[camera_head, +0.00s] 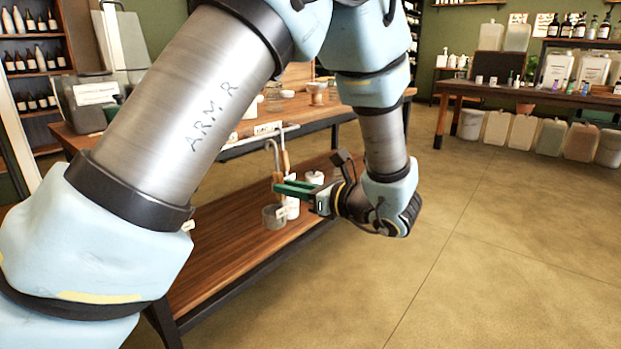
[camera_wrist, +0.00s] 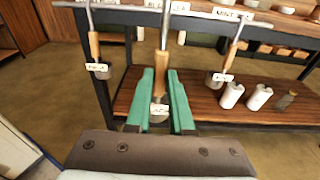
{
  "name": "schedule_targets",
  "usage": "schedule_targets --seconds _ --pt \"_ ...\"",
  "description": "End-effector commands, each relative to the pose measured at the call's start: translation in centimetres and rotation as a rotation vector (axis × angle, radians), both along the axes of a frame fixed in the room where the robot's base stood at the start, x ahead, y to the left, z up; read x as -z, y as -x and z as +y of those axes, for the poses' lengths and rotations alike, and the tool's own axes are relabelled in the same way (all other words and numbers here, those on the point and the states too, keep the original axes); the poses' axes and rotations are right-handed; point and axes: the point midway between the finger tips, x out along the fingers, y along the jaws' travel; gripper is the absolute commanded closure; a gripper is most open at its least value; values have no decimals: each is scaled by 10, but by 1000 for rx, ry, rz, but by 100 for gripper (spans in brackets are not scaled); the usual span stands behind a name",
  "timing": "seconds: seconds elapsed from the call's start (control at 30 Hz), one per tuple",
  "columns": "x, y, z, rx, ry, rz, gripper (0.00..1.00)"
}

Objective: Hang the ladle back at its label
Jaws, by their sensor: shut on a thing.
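My gripper (camera_wrist: 160,88) has its two green fingers shut on the wooden handle of the middle ladle (camera_wrist: 161,64). This ladle is upright, and its metal hook overlaps the rail (camera_wrist: 200,14); I cannot tell whether it rests on it. A pale tag shows low on it between the fingers. Another ladle (camera_wrist: 94,46) is at the left and one (camera_wrist: 231,58) at the right, each with a tag. In the head view my gripper (camera_head: 279,186) is beside the bench front, at a ladle handle.
The wooden bench (camera_head: 222,236) has a lower shelf with white bottles (camera_wrist: 259,97) on it. Another table (camera_head: 550,97) with jugs and bottles stands at the back right. The floor (camera_head: 480,250) to the right is clear.

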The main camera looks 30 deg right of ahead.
Motion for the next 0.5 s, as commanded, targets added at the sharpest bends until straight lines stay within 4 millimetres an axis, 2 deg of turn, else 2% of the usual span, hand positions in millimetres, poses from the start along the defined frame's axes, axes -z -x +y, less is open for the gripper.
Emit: schedule_targets --seconds 0.17,0.5 --pt "-1 -2 0 2 1 -1 100" --pt "0 -23 10 1 1 -2 100"
